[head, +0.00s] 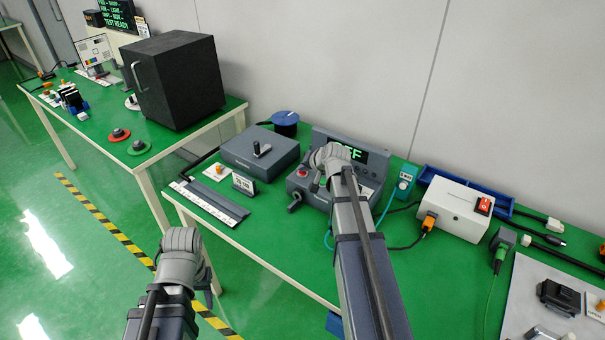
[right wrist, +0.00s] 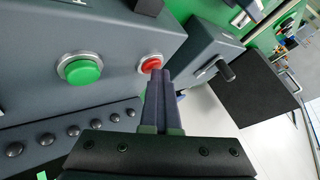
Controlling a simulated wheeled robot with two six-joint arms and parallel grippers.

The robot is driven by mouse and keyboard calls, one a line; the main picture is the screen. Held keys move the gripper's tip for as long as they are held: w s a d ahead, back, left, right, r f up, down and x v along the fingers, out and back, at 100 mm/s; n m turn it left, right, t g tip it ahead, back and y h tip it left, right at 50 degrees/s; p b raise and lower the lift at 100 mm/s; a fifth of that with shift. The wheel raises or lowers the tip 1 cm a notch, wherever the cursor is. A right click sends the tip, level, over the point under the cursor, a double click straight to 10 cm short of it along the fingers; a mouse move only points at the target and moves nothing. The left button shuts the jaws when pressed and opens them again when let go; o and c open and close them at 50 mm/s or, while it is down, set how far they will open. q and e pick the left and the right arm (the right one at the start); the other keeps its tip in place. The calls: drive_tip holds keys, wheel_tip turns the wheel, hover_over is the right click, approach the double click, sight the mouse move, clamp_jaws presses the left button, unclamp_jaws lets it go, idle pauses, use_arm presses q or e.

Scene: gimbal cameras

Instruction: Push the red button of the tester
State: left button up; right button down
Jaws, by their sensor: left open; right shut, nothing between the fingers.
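The tester (head: 316,193) is a grey console on the green bench, with a lit green display (head: 346,150) at its back. Its red button (head: 302,171) sits on the left of its panel. In the right wrist view the red button (right wrist: 150,64) has a silver ring. My right gripper (right wrist: 160,75) is shut and empty, its fingertips right by the red button's lower right edge; I cannot tell whether they touch. In the head view my right arm hides part of the tester. My left gripper (head: 207,294) is open, mostly hidden behind its wrist, away from the bench.
A green button (right wrist: 83,70) is left of the red one. A grey box (head: 260,150) stands left of the tester, and a white power box (head: 455,212) with a red switch stands right of it. A black cabinet (head: 178,85) is on the far table.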

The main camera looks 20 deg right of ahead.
sight(304, 175)
drive_tip(key=shift+r, duration=0.15)
drive_tip(key=shift+r+p, duration=0.25)
drive_tip(key=shift+p, duration=0.15)
drive_tip(key=shift+r, duration=0.1)
wheel_tip(304, 175, up, 6)
drive_tip(key=p, duration=0.6)
idle(0.4)
